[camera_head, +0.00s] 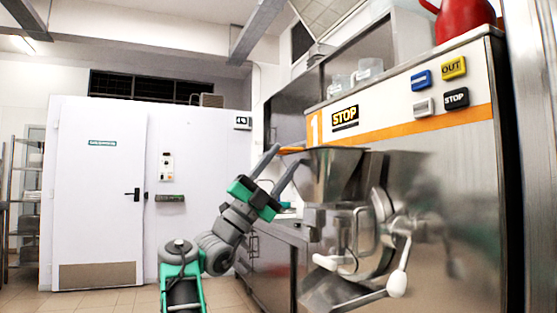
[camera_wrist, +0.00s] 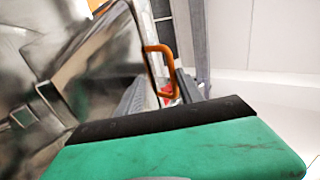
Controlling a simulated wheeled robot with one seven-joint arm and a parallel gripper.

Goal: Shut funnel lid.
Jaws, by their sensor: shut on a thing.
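The steel funnel (camera_head: 333,175) sticks out from the front of the batch freezer. An orange handle of the funnel lid (camera_head: 291,150) shows at the funnel's left rim, seen nearly edge-on. The lid looks about level with the rim; I cannot tell whether it lies fully down. My gripper (camera_head: 287,155) is at this handle, its two grey fingers pointing up on either side, shut on it. In the wrist view, the orange handle (camera_wrist: 158,52) stands beyond the gripper's green and black body, beside shiny metal. The exact finger contact is hidden there.
The freezer front (camera_head: 450,160) rises close on the right. A white-knobbed lever (camera_head: 402,265) and a spout sit below the funnel. A counter (camera_head: 272,250) stands behind my arm. A red jug (camera_head: 463,18) is on top of the freezer. The floor at left is clear before a white door (camera_head: 97,200).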

